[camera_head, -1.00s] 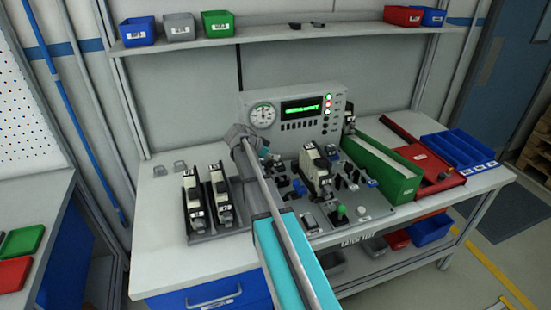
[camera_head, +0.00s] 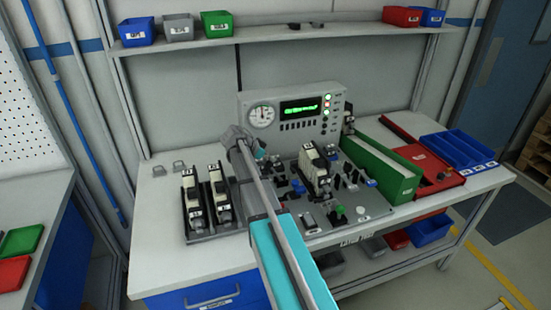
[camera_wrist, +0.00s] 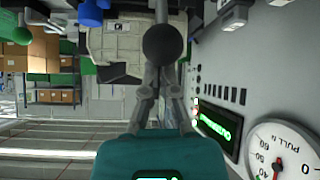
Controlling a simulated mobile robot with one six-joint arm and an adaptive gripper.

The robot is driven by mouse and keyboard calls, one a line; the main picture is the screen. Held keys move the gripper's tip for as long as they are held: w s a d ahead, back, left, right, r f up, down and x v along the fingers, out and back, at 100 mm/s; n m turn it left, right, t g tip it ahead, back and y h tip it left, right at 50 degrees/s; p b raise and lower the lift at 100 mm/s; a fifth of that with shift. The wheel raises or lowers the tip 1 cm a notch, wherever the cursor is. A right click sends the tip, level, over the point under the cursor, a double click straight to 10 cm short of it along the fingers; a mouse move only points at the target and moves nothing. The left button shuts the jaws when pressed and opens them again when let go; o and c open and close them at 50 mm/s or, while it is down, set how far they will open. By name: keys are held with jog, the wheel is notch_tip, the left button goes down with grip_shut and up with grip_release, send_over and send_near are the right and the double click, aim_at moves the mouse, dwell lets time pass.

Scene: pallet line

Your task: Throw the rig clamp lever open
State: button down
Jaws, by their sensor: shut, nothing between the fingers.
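The test rig (camera_head: 372,210) stands on the bench, with a white-and-black module (camera_head: 318,168) upright on it. In the wrist view, a black ball knob (camera_wrist: 165,45) on a thin rod, apparently the clamp lever's, lies just beyond my fingertips. My gripper (camera_wrist: 163,84) is shut and empty, its fingertips close to the ball; whether they touch it I cannot tell. In the head view, my arm hides most of the gripper, and I cannot make out the lever there.
An instrument panel with a gauge (camera_head: 262,115) and a lit green display (camera_head: 299,106) stands behind the rig. Two black holders with modules (camera_head: 192,200) are at left. A green bin (camera_head: 385,165), red tray (camera_head: 427,168) and blue bins (camera_head: 458,147) fill the right.

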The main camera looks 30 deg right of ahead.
jog(key=shift+p+v, duration=0.5)
jog(key=shift+v, duration=0.3)
jog(key=p+v, duration=0.5)
jog(key=v, duration=0.3)
jog(key=shift+a+f, duration=0.3)
jog(key=shift+a, duration=0.2)
jog(key=shift+a, duration=0.1)
jog(key=s+a+f+n+y, duration=0.3)
jog(key=s+a+n+y, duration=0.1)
jog(key=s+a+n, duration=0.5)
jog(key=s+a+f+n+t+y, duration=0.1)
jog(key=s+a+f+n+y, duration=0.2)
jog(key=s+a+n, duration=0.6)
jog(key=s+a+y, duration=0.2)
jog(key=s+a, duration=0.1)
jog(key=a, duration=0.1)
jog(key=shift+a+n+t, duration=0.3)
jog(key=shift+a+n, duration=0.1)
